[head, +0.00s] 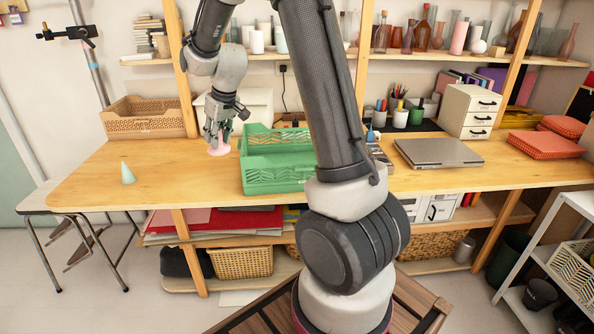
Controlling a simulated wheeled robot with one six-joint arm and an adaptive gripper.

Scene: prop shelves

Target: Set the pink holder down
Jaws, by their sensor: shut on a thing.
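The pink holder (219,150) is a small pale pink piece at the wooden tabletop, left of the green crate. My gripper (219,140) points down from above and is shut on the holder, hiding its upper part. The holder is at or very close to the table surface; I cannot tell whether it touches.
A green crate (275,180) stands close to the right of the holder. A pale green cone (127,173) stands on the table (170,175) to the left, with bare wood between. A wicker basket (145,120) is at the back left. A laptop (438,152) lies further right.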

